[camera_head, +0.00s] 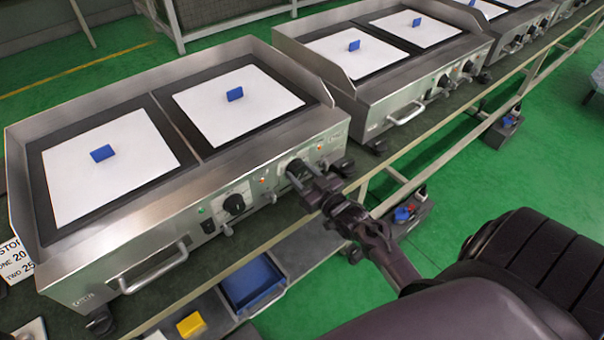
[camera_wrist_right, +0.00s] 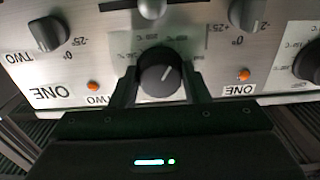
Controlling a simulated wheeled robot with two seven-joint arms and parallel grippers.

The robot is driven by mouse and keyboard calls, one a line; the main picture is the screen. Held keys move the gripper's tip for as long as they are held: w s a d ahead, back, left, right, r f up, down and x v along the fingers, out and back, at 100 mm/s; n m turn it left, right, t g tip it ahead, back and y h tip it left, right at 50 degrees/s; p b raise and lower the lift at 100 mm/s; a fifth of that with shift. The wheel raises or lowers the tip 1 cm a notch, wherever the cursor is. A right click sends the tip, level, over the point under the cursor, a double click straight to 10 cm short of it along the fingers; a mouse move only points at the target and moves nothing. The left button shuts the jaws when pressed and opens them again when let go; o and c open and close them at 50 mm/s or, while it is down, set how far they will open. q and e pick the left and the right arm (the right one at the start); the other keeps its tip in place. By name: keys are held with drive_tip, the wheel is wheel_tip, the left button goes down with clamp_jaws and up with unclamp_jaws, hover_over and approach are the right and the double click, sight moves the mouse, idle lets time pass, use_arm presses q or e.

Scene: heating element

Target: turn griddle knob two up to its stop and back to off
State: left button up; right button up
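The nearest griddle (camera_head: 190,185) has two front knobs. Its left knob (camera_head: 234,204) is free. My right gripper (camera_head: 308,183) is at its right knob (camera_head: 297,168), which the gripper partly hides. In the right wrist view this round dark knob (camera_wrist_right: 160,72) sits between my right gripper's two fingers (camera_wrist_right: 161,85), one on each side and apparently against it. My left gripper is not in view.
White sheets with blue blocks (camera_head: 102,153) lie on the griddle plate. A front handle (camera_head: 153,268) sticks out at left. More griddles (camera_head: 385,60) stand along the bench to the right. A blue bin (camera_head: 250,283) and yellow block (camera_head: 191,325) are below.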

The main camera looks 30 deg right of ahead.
drive_tip(key=c, duration=0.4)
